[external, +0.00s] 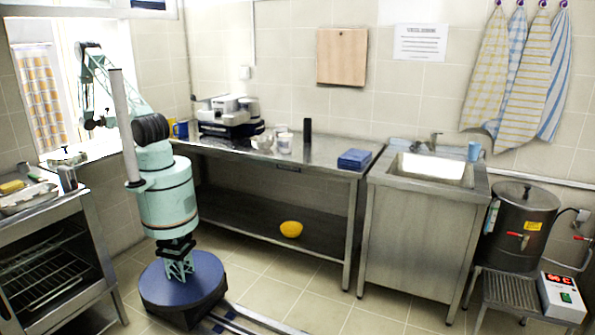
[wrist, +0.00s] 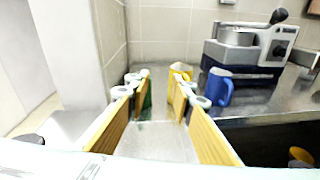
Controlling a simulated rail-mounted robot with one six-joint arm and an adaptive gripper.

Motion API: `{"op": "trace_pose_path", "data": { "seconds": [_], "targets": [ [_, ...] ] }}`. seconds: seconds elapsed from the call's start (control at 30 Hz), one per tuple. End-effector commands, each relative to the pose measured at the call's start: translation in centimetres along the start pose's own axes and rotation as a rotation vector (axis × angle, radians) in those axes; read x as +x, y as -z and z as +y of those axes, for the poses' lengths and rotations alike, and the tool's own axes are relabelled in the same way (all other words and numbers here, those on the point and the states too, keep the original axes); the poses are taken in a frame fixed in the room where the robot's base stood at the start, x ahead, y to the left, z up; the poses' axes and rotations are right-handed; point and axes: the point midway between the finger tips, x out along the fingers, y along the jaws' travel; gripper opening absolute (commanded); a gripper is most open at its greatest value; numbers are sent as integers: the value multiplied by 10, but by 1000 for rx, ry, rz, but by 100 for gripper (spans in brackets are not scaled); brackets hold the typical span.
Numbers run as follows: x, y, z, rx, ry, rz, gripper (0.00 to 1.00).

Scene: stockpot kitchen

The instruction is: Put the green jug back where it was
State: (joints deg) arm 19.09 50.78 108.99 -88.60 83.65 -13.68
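My gripper (wrist: 161,92) is open in the wrist view, its two yellow-padded fingers apart with bare grey surface showing between them. A small dark green patch (wrist: 147,100) shows at the left fingertip; it may be part of the green jug, but the finger hides most of it. I cannot tell whether they touch. A yellow jug (wrist: 180,71) stands behind the right fingertip, partly hidden. A blue jug (wrist: 218,88) stands to its right, upright with its handle on the right. In the external view my gripper (external: 96,123) is small, by the bright window; no green jug is clear there.
A grey and black appliance (wrist: 247,50) stands right of the blue jug on the steel counter (external: 330,160). A white wall edge (wrist: 70,50) rises close on the left. An oven rack (external: 45,275) is at the external view's left. A yellow bowl (external: 291,229) lies on the lower shelf.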

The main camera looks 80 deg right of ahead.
Motion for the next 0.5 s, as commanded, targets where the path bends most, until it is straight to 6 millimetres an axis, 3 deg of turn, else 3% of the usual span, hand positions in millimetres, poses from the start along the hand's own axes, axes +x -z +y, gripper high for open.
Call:
{"op": "trace_pose_path", "data": {
  "seconds": [0.5],
  "targets": [
    [-50, -76, -55, 169, 115, 133, 21]
  ]
}}
